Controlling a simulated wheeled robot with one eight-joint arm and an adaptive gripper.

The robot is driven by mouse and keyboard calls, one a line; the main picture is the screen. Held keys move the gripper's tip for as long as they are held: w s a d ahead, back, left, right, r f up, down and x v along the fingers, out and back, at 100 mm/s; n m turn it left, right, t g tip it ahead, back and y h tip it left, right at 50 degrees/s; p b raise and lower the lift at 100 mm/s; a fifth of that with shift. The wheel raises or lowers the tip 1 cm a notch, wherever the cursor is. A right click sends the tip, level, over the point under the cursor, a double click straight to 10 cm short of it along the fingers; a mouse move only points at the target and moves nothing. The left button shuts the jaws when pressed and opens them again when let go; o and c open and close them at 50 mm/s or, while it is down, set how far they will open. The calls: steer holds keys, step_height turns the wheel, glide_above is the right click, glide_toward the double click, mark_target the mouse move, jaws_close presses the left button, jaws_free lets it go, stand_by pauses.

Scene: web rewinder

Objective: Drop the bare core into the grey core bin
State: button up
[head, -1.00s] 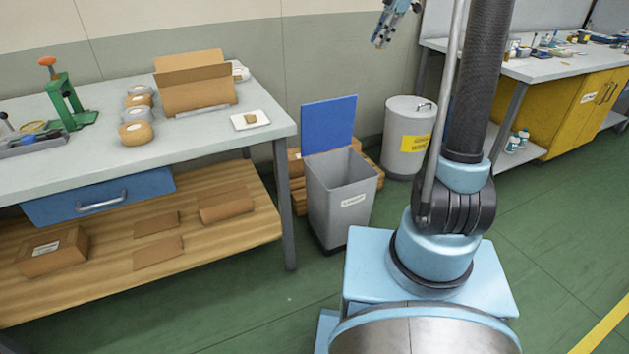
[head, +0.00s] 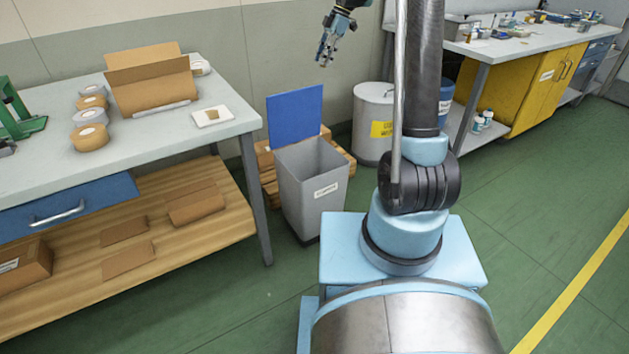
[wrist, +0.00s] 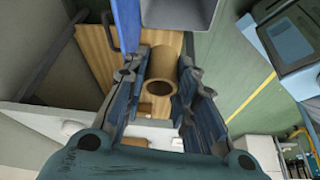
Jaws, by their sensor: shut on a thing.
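The bare core (wrist: 161,70) is a short, hollow brown cardboard tube, seen between the two fingers of my gripper (wrist: 162,82) in the wrist view. My gripper is shut on it. In the head view my gripper (head: 327,50) hangs from the top, above and slightly right of the grey core bin (head: 313,190); the core cannot be made out there. The bin is open, with its blue lid (head: 295,117) raised at the back. The bin's rim (wrist: 178,25) also shows at the top of the wrist view, apart from the core.
A workbench (head: 150,135) with tape rolls and a cardboard box (head: 152,80) stands left of the bin. A round grey waste drum (head: 372,125) stands behind and right. A wooden pallet (head: 263,165) lies behind the bin. Green floor is clear on the right.

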steer(key=s+a+f, duration=0.2)
steer(key=f, duration=1.5)
steer(key=s+a+f+n, duration=0.1)
steer(key=s+a+f, duration=0.1)
steer(key=f, duration=1.5)
steer(key=shift+s+n+g, duration=0.3)
steer(key=shift+s, duration=0.2)
steer(key=shift+f, duration=0.1)
steer(key=o, duration=0.8)
steer(key=v, duration=1.2)
steer(key=shift+a, duration=0.25)
